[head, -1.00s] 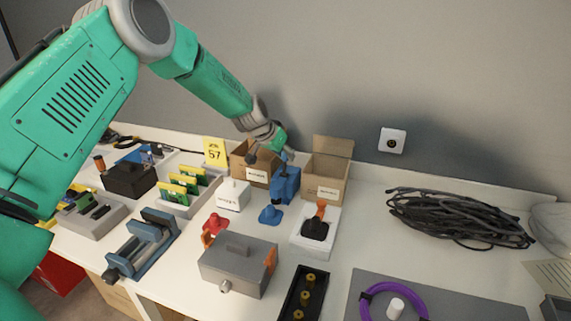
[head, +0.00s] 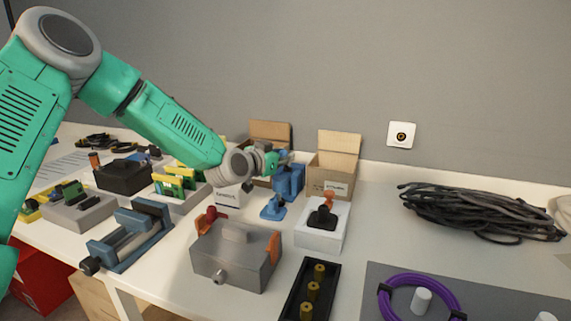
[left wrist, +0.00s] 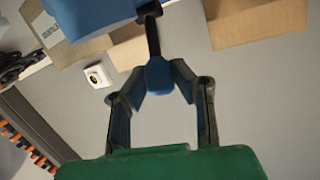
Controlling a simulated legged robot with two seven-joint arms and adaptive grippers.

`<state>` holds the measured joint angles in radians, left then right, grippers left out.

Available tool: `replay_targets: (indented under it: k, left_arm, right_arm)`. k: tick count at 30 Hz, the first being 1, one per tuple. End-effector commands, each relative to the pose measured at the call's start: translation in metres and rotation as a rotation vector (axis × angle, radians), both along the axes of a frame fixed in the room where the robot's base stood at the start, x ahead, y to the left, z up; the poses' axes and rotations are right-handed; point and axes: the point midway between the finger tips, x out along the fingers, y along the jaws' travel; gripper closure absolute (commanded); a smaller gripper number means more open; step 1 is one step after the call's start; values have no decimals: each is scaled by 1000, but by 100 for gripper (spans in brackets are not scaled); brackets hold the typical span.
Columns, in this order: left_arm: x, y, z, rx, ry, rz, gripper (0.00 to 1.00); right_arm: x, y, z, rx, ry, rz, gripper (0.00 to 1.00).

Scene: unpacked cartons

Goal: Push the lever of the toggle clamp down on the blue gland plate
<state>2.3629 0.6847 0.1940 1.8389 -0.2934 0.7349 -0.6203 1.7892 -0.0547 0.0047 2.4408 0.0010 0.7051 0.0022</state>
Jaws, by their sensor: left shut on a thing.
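The blue fixture (head: 289,181) stands upright near the back of the bench, with a low blue foot (head: 273,209) at its front. I take it for the gland plate with the toggle clamp. In the left wrist view a blue body (left wrist: 92,15) fills the top, and a dark lever (left wrist: 152,38) with a blue grip (left wrist: 159,75) runs from it. My left gripper (head: 278,160) is at the top of the blue fixture; in the left wrist view its fingers (left wrist: 161,88) are closed on the blue grip. The clamp's far side is hidden.
Open cartons (head: 335,160) stand just behind. A white block (head: 322,233) with a black, orange-topped part is close on the right. A grey box (head: 237,258) with orange latches and a red part (head: 207,220) are in front. Cables (head: 480,212) lie far right.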

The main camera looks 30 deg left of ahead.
Motion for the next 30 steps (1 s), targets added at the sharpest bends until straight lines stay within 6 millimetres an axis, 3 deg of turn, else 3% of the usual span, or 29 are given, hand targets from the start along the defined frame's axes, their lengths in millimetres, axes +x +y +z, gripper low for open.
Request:
replay_targets:
  k: [1,18,19,20,21,30]
  left_arm:
    - [-4,0,-11,1,7,0,100]
    - [-7,0,-13,9,-15,-1,100]
    - [-7,0,-13,9,-15,-1,73]
    - [-7,0,-13,9,-17,0,63]
    - [-6,0,-12,9,-18,0,59]
    - [-5,-1,-6,11,-30,-1,59]
  right_arm:
    - [0,0,-5,0,0,0,100]
    - [0,0,-8,0,0,0,100]
    - [0,0,-8,0,0,0,100]
    - [0,0,-8,0,0,0,100]
    - [0,0,-8,0,0,0,100]
    - [-1,0,-8,0,-2,0,100]
